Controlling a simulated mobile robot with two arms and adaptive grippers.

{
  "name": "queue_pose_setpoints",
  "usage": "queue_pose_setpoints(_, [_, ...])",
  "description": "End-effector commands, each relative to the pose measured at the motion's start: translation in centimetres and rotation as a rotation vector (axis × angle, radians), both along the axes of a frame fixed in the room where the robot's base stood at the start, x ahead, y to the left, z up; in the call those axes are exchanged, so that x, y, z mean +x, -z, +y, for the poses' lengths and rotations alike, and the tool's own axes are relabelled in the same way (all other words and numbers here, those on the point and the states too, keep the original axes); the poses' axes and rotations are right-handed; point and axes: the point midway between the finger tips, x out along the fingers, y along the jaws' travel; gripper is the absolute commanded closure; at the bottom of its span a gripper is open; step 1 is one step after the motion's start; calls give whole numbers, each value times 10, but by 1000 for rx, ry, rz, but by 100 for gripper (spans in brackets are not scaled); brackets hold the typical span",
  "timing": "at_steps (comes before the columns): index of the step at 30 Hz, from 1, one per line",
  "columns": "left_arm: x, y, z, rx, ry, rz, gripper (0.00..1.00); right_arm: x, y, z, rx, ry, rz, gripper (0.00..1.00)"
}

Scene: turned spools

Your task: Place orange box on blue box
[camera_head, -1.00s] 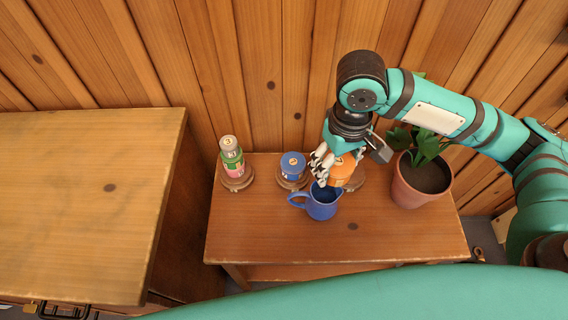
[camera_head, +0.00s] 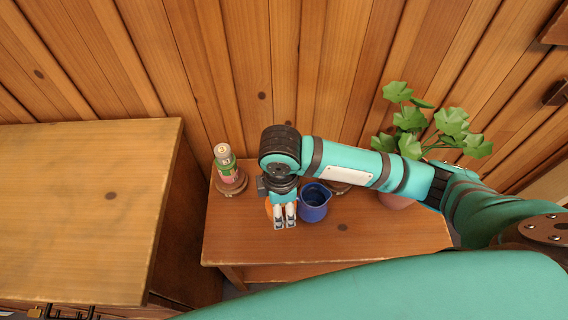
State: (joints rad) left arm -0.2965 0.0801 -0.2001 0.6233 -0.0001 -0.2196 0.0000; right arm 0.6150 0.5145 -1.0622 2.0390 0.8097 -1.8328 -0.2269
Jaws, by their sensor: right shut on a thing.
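My right gripper (camera_head: 284,217) points down over the small table. It is shut on the orange box (camera_head: 268,208), of which only orange edges show beside the fingers. The blue box is hidden behind my right gripper and wrist, so I cannot tell whether the orange box touches it. My left gripper is not in view.
A blue jug (camera_head: 315,204) stands close to the right of my gripper. A stack of pink, green and pale boxes (camera_head: 229,171) stands on a round wooden base to the left. A mostly hidden round base (camera_head: 339,188) and a potted plant (camera_head: 412,130) lie right. The table's front (camera_head: 330,240) is clear.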

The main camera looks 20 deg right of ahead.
Motion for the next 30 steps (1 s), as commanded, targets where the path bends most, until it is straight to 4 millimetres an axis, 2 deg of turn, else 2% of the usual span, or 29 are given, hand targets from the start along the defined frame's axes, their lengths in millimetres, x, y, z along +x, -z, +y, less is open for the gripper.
queue_pose_setpoints(2, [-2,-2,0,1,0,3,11,0,2,3,0,-41,1,67])
queue_pose_setpoints(5, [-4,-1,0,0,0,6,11,11,5,-1,-2,-58,-1,67])
queue_pose_setpoints(15, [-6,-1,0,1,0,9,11,93,12,-34,-3,-55,-1,67])
queue_pose_setpoints(21, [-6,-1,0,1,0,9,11,130,16,-47,0,-58,-2,67])
queue_pose_setpoints(28, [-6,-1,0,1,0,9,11,150,18,-56,0,-57,-2,67])
queue_pose_setpoints(30, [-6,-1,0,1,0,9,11,147,32,-55,-2,-60,3,67])
